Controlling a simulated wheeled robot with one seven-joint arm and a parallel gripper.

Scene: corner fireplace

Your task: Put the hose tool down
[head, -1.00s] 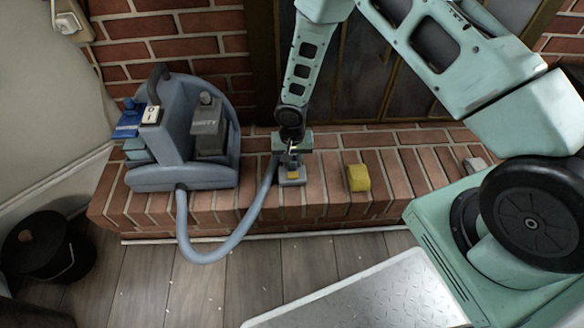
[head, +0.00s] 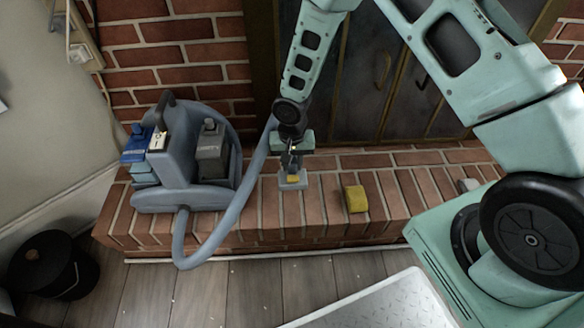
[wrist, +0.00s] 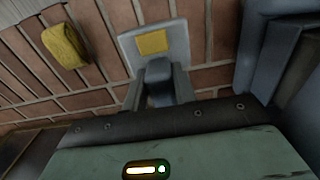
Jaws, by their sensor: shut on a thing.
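The hose tool (head: 293,181) is a grey head with a yellow patch. My gripper (head: 291,161) is shut on its narrow grey neck. In the wrist view the tool's flat head (wrist: 155,45) shows beyond my fingers (wrist: 160,88), with the neck between them. The tool is over the brick hearth (head: 322,205); I cannot tell whether it touches the bricks. The blue-grey hose (head: 215,240) loops from the cleaning machine (head: 180,165) over the hearth's front and rises beside my gripper. Its upper end is partly hidden behind my gripper.
A yellow sponge-like block (head: 355,199) lies on the hearth right of the tool; it also shows in the wrist view (wrist: 65,46). A small grey item (head: 468,185) lies farther right. A black bucket (head: 52,264) stands on the floor at left. Bare brick lies around the tool.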

